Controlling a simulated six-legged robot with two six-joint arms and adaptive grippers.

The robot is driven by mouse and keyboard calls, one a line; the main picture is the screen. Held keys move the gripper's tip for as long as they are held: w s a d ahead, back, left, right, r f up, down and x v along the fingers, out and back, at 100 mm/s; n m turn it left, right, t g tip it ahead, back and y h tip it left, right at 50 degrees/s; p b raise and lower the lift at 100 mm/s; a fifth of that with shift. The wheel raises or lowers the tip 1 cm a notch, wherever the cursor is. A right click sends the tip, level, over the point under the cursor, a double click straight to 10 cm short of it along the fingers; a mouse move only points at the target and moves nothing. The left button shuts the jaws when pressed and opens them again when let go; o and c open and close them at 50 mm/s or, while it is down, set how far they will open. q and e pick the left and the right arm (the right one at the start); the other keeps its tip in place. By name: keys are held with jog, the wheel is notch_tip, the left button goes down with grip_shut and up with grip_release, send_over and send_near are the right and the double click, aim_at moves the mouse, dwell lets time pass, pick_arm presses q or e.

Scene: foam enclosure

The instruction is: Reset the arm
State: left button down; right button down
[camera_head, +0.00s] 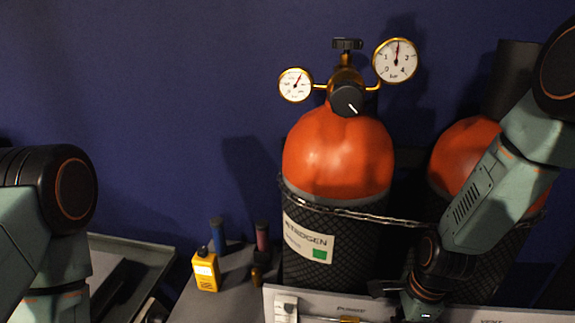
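My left arm comes in at the left edge, with a dark round joint and teal links running down out of the bottom of the picture; its gripper is out of view. My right arm comes in from the upper right and slants down across the right-hand orange cylinder (462,150). Its dark wrist is in front of the cylinders, above the light panel (365,301), and runs down to the bottom edge. No fingertips of the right gripper can be made out.
An orange-topped nitrogen cylinder (338,160) stands in the middle, with a black knob (347,100) and two gauges (295,85) (396,60). A chain (345,212) crosses the cylinders. A yellow device (205,271), a blue cylinder (218,235) and a reddish one (262,236) stand on a grey surface.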

jog(key=s+a+f+n+h+b, duration=0.1)
jog(key=s+a+f+n+b, duration=0.1)
jog(key=s+f+n+b, duration=1.4)
jog(key=s+f+n, duration=0.3)
jog(key=s+f, duration=0.4)
jog(key=f, duration=0.1)
jog(key=shift+s+a+f+g, duration=0.15)
jog(key=shift+s+f+g, duration=0.1)
jog(key=shift+f+g, duration=0.1)
